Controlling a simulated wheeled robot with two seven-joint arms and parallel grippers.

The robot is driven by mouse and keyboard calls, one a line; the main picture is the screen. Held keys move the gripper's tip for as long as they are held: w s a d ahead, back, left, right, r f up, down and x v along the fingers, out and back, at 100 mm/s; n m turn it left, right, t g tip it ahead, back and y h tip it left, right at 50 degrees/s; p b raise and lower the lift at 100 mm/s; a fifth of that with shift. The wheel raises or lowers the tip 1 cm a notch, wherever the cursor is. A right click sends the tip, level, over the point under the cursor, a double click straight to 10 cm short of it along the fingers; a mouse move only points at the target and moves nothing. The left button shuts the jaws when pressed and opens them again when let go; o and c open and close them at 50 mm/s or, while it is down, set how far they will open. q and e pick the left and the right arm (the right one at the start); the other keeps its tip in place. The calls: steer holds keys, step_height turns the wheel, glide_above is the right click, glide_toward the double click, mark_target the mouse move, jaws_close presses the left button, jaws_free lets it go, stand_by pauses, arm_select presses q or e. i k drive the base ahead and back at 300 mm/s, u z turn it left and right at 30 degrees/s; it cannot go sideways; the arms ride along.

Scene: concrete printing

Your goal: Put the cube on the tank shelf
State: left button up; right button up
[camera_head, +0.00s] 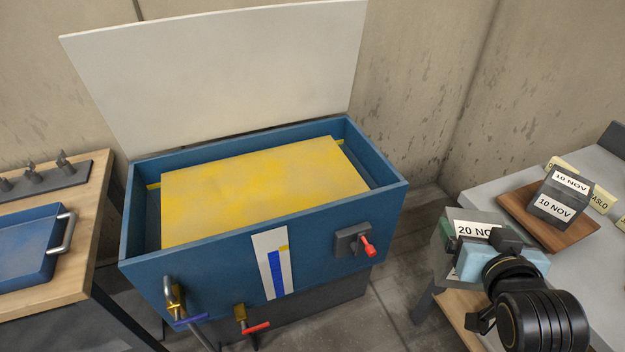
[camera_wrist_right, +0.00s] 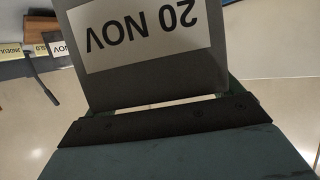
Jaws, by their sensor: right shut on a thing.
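The grey cube (camera_head: 476,228) with a white "20 NOV" label is at the right of the head view. My right gripper (camera_head: 480,244) is shut on it. In the right wrist view the cube (camera_wrist_right: 150,75) fills the upper middle, its label upside down, against the gripper (camera_wrist_right: 165,115). The cube is in front of the grey table's near left edge and right of the tank. The blue tank (camera_head: 220,267) stands in the middle with its pale lid (camera_head: 220,70) raised. A flat yellow shelf (camera_head: 265,190) lies inside near the rim, with nothing on it. My left gripper is not in view.
A grey cube (camera_head: 552,207) labelled "10 NOV" sits on a brown wooden board (camera_head: 515,210) on the grey table (camera_head: 490,185). The tank's front has a red-handled switch (camera_head: 367,246) and taps (camera_head: 176,302). A wooden table with a blue tray (camera_head: 25,245) stands left.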

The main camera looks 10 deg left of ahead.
mark_target(262, 185)
steer(key=u, duration=0.1)
steer(key=i, duration=1)
steer(key=u, duration=2)
